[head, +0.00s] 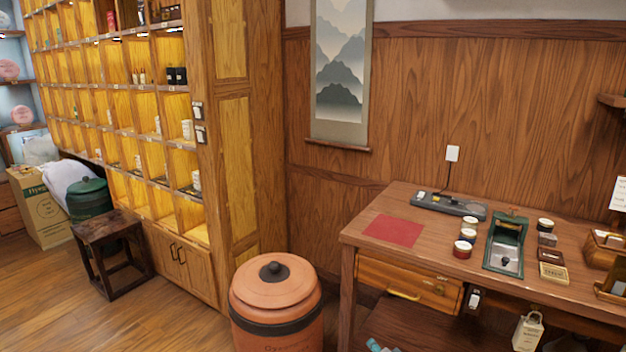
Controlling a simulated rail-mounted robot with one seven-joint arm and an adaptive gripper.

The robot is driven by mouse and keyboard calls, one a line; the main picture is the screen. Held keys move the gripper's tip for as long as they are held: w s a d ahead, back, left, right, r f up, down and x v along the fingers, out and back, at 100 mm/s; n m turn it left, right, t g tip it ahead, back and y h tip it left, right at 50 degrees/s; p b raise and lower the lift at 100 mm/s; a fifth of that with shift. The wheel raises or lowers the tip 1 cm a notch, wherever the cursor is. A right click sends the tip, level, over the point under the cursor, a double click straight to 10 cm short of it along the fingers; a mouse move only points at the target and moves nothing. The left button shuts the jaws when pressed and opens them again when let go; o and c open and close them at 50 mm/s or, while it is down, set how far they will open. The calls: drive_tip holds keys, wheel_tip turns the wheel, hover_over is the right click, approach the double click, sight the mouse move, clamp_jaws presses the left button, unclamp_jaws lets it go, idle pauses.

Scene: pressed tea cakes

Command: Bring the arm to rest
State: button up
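My arm and my gripper do not show in the head view, so I cannot see their pose or whether the gripper is open or shut. The wooden table (400,264) stands at the right against a panelled wall. A red mat (393,230) lies flat on its left part, with nothing on it. A grey device (448,205) sits at the back with a cord up to a wall plate.
A lidded terracotta jar (276,304) stands on the floor left of the table. A tall lit shelf unit (232,120) fills the left side. A dark stool (108,228), a green jar (88,198) and a cardboard box (40,212) stand before it. Open floor (60,300) lies front left.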

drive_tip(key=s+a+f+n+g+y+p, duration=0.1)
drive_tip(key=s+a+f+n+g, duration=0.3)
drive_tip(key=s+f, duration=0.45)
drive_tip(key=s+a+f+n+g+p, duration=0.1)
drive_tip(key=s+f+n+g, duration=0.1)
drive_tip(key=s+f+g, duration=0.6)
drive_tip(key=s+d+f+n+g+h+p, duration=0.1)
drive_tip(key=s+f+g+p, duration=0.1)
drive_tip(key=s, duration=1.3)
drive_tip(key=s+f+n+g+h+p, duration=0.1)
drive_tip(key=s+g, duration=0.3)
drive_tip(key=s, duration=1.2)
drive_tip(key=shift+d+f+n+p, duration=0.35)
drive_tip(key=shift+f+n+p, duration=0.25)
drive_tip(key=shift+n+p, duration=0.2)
